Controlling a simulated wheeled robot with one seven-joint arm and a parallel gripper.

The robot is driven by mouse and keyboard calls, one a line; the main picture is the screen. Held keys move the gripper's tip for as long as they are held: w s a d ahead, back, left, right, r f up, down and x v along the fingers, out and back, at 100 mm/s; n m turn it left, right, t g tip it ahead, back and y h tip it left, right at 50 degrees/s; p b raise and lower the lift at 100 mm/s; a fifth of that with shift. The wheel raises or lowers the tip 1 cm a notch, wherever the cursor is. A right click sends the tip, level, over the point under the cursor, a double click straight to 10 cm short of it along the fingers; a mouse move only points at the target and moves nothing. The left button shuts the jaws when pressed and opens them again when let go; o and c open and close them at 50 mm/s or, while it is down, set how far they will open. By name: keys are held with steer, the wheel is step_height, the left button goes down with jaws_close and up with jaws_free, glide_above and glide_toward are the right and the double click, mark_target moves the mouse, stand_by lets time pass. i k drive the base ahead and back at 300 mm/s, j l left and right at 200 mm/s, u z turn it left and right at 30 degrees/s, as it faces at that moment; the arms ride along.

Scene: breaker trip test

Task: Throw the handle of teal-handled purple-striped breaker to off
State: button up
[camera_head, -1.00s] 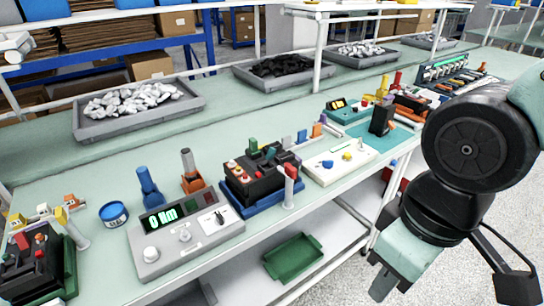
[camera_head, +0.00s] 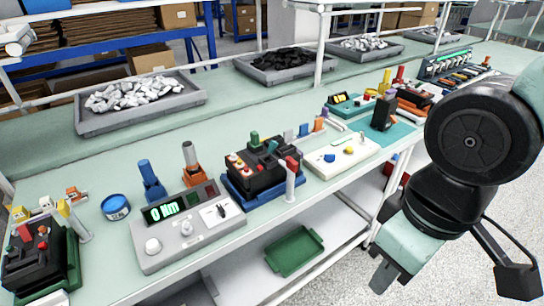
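I cannot make out a teal handle or a purple stripe on any breaker at this size. A black breaker block with red and yellow knobs (camera_head: 258,172) sits on a blue base at the middle of the bench. Another black block (camera_head: 35,257) sits on a green base at the far left. An upright black block (camera_head: 383,113) stands on a teal mat farther right. My gripper (camera_head: 388,276) hangs at the lower right, off the bench's front edge and apart from all the blocks. Its fingers are dark and partly hidden, and nothing shows held.
A grey meter box (camera_head: 187,229) reading 0 Nm stands near the front edge, beside a blue tape roll (camera_head: 116,207). A white panel (camera_head: 341,156) lies right of the blue base. Grey parts trays (camera_head: 143,119) line the back. A green tray (camera_head: 294,251) lies on the lower shelf.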

mark_target(273, 145)
steer(key=i+j, duration=0.2)
steer(key=i, duration=0.25)
steer(key=i+j+u, duration=0.15)
steer(key=i, duration=0.3)
